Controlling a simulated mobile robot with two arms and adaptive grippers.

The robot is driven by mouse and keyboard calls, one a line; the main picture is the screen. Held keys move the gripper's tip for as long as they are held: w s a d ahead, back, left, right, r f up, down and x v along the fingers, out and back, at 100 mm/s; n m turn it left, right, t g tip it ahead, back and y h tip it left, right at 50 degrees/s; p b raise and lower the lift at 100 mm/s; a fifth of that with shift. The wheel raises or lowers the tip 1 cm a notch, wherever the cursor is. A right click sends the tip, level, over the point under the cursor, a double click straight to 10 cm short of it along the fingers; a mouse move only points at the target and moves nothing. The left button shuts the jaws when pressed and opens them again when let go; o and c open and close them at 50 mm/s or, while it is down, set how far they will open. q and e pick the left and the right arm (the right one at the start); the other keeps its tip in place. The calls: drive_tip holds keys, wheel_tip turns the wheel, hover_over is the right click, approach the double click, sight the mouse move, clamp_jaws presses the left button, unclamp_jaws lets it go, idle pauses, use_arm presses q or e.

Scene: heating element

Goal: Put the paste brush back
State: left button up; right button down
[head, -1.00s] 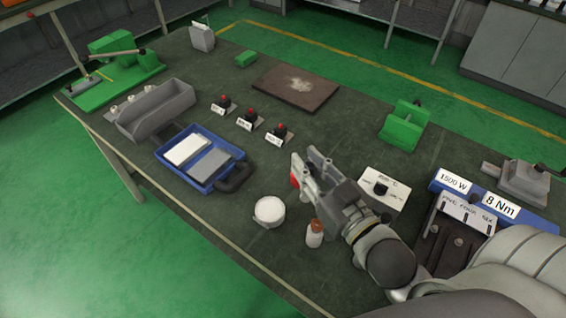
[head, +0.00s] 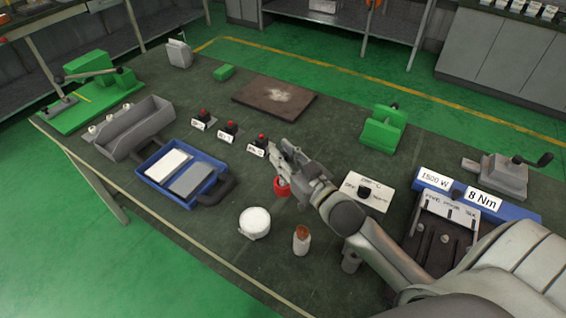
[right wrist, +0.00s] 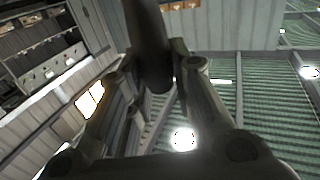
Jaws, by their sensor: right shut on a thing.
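My right gripper (head: 290,154) is above the table, near the third red-topped button. It is shut on a dark rod-like thing, likely the paste brush (right wrist: 150,45), which shows between the fingers in the right wrist view. Its bristle end cannot be made out. A small red container (head: 282,188) shows just below the gripper and is partly hidden by it. A white round jar (head: 255,222) stands to its lower left. A bottle with a brown cap (head: 302,239) stands nearby. My left gripper is not in view.
A blue tray (head: 224,188) with two blocks lies left. Buttons (head: 261,146) stand behind. A white switch plate (head: 371,193) and a green fixture (head: 383,130) are to the right. A brown board (head: 252,99) lies behind. A small grey cylinder (head: 351,259) is partly behind my arm.

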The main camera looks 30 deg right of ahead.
drive_tip(key=shift+w+d+f, duration=0.1)
drive_tip(key=shift+w+f, duration=0.1)
wheel_tip(320, 180, down, 2)
drive_tip(key=shift+f+p, duration=0.1)
drive_tip(key=shift+p, duration=0.2)
drive_tip(key=shift+f, duration=0.7)
drive_tip(key=c, duration=1.3)
unclamp_jaws()
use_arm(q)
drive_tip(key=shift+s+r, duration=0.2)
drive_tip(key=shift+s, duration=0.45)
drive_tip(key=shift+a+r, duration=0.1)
use_arm(e)
drive_tip(key=shift+r, duration=0.2)
